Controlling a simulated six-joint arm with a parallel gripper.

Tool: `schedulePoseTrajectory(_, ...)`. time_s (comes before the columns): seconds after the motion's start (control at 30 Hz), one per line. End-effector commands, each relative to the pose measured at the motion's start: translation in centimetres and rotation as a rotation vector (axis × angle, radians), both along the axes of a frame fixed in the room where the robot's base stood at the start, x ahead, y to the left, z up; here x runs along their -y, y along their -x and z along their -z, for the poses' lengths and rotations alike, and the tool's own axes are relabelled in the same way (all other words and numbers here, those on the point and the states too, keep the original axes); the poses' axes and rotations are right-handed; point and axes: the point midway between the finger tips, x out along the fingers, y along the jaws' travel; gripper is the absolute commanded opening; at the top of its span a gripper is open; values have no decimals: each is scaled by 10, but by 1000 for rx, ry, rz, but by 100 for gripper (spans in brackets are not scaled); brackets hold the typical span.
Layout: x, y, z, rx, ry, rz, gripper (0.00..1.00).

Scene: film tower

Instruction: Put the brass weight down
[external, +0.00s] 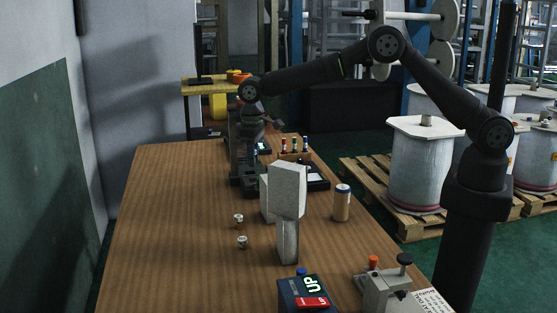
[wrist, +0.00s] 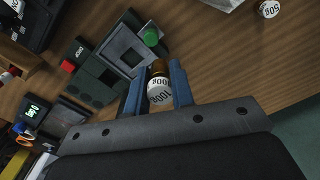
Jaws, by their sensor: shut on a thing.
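In the external view my gripper (external: 252,152) points down at the far part of the wooden table, and the held weight cannot be made out there. In the wrist view a grey device with a square plate (wrist: 124,50) and a green button lies just beyond the fingers. Whether the weight touches anything below is unclear.
Two small weights (external: 238,220) (external: 242,241) stand on the table's left side; one marked 50g (wrist: 269,9) shows in the wrist view. The table's left side is mostly clear.

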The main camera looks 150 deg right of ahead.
Motion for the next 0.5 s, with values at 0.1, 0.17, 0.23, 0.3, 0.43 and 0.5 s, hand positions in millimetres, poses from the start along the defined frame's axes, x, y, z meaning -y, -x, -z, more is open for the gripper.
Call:
schedulePoseTrajectory(0.1,-2,-17,13,0,-1,-4,0)
schedulePoseTrajectory(0.17,-3,-31,21,0,-1,-5,0)
schedulePoseTrajectory(0.23,-4,-47,31,0,-1,-5,0)
schedulePoseTrajectory(0.3,-5,-64,41,0,0,-5,0)
schedulePoseTrajectory(0.43,-7,-91,57,0,0,-4,0)
schedulePoseTrajectory(0.5,-7,-101,63,0,-1,-3,0)
